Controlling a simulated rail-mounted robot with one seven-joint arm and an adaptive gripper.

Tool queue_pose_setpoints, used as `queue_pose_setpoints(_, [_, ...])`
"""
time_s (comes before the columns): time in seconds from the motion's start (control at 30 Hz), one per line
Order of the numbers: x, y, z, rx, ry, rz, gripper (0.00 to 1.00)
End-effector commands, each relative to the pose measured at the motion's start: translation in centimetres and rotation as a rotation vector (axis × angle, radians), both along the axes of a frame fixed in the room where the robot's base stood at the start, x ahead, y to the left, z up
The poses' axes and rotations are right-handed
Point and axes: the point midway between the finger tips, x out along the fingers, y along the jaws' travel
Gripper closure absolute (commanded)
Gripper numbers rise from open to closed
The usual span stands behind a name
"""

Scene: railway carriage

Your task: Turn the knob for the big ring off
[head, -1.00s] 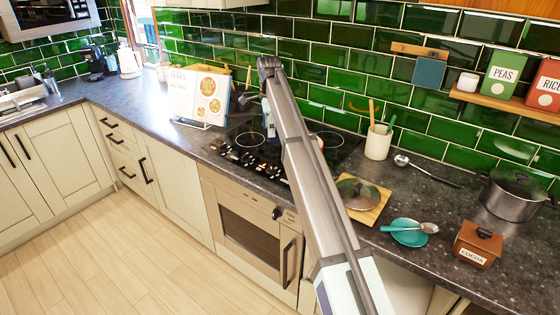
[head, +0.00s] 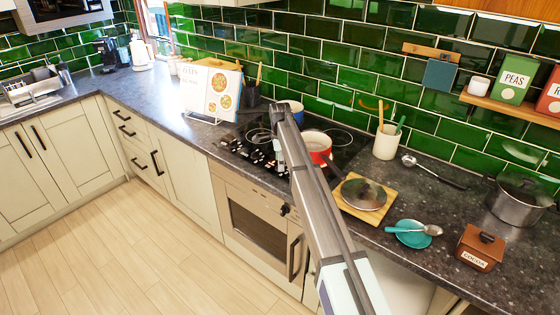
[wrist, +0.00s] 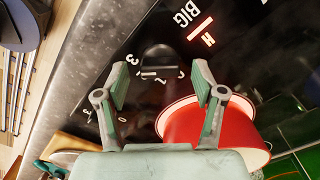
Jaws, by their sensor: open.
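The black knob (wrist: 158,56) is in the upper middle of the wrist view, on the dark hob panel, with white digits around it. The label BIG (wrist: 184,14) stands to its upper right, beside a glowing red H and bar (wrist: 203,34). My gripper (wrist: 160,68) is open and empty. Its two fingers reach toward the knob, one at each side in the picture; I cannot tell whether they touch it. In the head view my arm hides this knob. The hob (head: 345,140) shows pale ring outlines.
A red pot (wrist: 205,135) is close beside my right finger; it also shows on the hob in the head view (head: 316,146). A wooden board with a glass lid (head: 364,194) lies right of the hob. A cookbook (head: 212,92) stands to the left.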

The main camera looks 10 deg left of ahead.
Motion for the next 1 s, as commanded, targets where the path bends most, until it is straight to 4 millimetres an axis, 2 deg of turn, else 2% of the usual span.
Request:
queue_pose_setpoints(0.37, [0.00,0.00,-0.54,0.000,0.000,0.000,0.31])
queue_pose_setpoints(0.4, [0.00,0.00,-0.53,0.000,0.000,0.000,0.45])
queue_pose_setpoints(0.53, [0.00,0.00,-0.52,0.000,0.000,0.000,0.91])
queue_pose_setpoints(1.0, [-0.04,-0.01,-0.63,0.000,0.001,0.058,0.91])
